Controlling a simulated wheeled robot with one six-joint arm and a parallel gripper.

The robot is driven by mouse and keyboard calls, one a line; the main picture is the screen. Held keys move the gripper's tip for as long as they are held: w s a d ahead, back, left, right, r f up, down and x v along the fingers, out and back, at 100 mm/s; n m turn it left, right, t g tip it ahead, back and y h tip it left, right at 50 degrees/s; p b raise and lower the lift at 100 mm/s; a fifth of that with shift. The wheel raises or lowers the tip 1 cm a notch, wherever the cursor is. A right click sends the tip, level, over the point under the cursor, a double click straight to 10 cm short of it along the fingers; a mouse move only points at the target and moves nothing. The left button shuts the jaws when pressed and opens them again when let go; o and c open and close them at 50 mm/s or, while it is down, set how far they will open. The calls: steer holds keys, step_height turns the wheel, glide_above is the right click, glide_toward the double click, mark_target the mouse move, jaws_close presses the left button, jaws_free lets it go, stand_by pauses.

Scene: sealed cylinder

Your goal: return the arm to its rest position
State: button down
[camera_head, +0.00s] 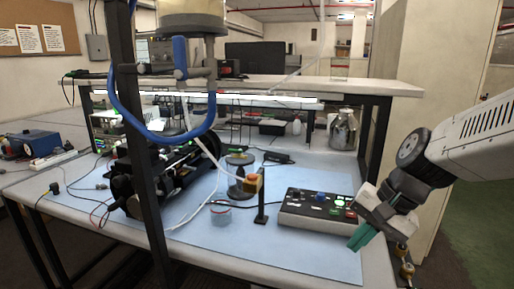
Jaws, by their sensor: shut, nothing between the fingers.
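My gripper (361,237) is at the right of the head view, at the end of my white and dark arm that reaches in from the right edge. Its teal fingers are shut and hold nothing. They point down and to the left, over or in front of the right front corner of the bench. A control box (318,208) with coloured buttons lies just left of the gripper; I cannot tell the exact gap.
The bench (300,256) has a light blue top. A dark post (143,150) stands at its front. A metal canister (342,130) is behind.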

steer(key=s+d+r+n+h, duration=0.2)
steer(key=s+d+n, duration=0.1)
steer(key=s, duration=0.5)
steer(key=s+d+r+n+h, duration=0.2)
steer(key=s+d+n, duration=0.1)
steer(key=s, duration=0.5)
steer(key=shift+h, duration=0.3)
